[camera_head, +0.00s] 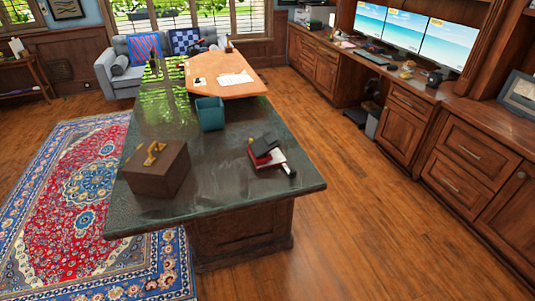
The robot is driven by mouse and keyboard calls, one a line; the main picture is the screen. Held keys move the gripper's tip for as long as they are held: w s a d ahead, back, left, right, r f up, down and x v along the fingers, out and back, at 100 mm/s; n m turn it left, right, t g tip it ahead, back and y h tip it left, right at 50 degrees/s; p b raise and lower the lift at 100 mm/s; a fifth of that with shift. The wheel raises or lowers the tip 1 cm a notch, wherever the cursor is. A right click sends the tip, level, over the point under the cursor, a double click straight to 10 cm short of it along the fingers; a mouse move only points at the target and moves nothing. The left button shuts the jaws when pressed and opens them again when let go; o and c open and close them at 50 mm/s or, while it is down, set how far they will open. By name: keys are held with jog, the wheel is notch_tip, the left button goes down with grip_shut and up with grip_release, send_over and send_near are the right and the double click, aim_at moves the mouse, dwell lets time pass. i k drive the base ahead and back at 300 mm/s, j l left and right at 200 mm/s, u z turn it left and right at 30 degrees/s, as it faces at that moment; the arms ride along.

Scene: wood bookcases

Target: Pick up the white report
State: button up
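White papers (235,79) lie flat on the wooden part of the desk (228,92), beyond the teal bin. A smaller white sheet (200,82) lies to their left. Which of these is the white report, I cannot tell at this size. On the near dark desktop, a small stack of a black item and a red book (265,163) with white page edges also shows. My gripper is not in view.
A brown box (155,172) with a gold top piece and a teal bin (210,113) stand on the dark desktop (222,185). Bare wood floor (345,190) lies between the desk and the right-hand cabinets (465,165). A patterned rug (70,200) lies at left.

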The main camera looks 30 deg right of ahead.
aim_at(243, 78)
jog(key=l+z, duration=0.1)
jog(key=z, duration=0.35)
jog(key=i+l+z, duration=0.1)
jog(key=z, duration=0.3)
jog(key=i+z, duration=0.15)
jog(key=z, duration=0.3)
jog(key=i+z, duration=0.1)
jog(key=z, duration=0.3)
jog(key=i+z, duration=0.35)
jog(key=i, duration=1.45)
jog(key=i+u, duration=0.4)
jog(key=i+l+u, duration=0.1)
jog(key=i+u, duration=0.35)
jog(key=i, duration=0.15)
jog(key=i+j+u, duration=0.15)
jog(key=i+u, duration=0.3)
jog(key=i, duration=0.35)
jog(key=i+l+u, duration=0.1)
jog(key=i+u, duration=0.3)
jog(key=i, duration=0.4)
jog(key=i+u, duration=0.1)
jog(key=i, duration=1.7)
jog(key=i+z, duration=0.1)
jog(key=i, duration=0.8)
jog(key=i+j+z, duration=0.1)
jog(key=i, duration=0.8)
